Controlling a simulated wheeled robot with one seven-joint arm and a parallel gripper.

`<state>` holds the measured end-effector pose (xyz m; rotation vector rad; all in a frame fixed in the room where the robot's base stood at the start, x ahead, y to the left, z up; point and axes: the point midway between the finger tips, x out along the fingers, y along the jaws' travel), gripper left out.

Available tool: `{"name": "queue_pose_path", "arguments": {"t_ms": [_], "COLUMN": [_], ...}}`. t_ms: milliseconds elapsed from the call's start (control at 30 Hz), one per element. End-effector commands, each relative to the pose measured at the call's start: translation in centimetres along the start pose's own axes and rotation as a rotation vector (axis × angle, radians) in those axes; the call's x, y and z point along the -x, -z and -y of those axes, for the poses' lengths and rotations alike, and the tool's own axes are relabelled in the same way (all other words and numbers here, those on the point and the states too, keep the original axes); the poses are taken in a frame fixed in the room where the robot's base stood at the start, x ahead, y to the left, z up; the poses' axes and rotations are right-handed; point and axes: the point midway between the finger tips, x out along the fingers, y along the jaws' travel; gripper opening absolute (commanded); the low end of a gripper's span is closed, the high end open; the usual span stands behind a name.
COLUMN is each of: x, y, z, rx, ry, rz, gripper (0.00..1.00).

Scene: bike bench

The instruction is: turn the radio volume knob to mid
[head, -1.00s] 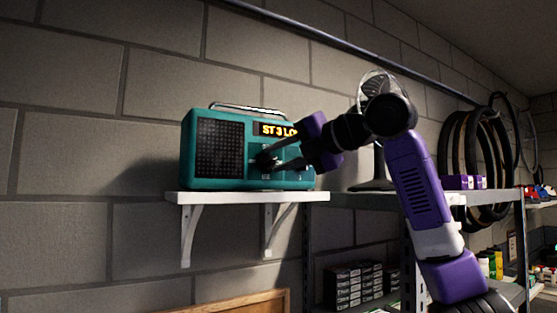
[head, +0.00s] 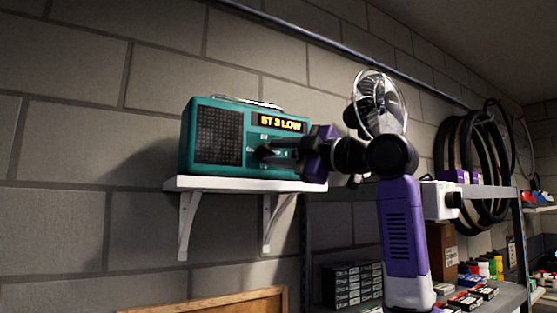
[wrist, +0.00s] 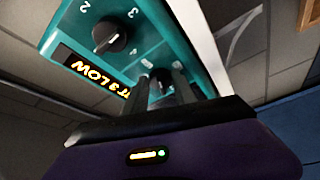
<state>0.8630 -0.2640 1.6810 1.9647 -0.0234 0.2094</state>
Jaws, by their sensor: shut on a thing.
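The teal radio (head: 216,139) stands on a white wall shelf (head: 240,184), and its lit display (head: 280,122) reads "ST 3 LOW". In the wrist view the display (wrist: 94,72) appears turned over. A larger dark knob (wrist: 110,36) with numbers around it shows on the radio's front, clear of my fingers. My gripper (head: 268,153) reaches the radio's front from the right. In the wrist view my gripper (wrist: 172,92) is shut on a smaller dark knob (wrist: 159,80). The fingers hide much of this knob, and its pointer cannot be made out.
A fan (head: 379,103) stands behind my arm. Tyres (head: 470,150) hang at the right above a metal shelf rack with boxes (head: 353,285). The wall left of the radio is bare.

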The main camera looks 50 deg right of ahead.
Motion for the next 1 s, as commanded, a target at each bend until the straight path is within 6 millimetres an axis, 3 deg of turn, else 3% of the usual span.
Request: {"name": "queue_pose_path", "arguments": {"t_ms": [1000], "x": [-0.3], "y": [0.5], "z": [1.7], "rx": [-0.843], "ry": [-0.345], "rz": [0.005], "gripper": [0.0]}}
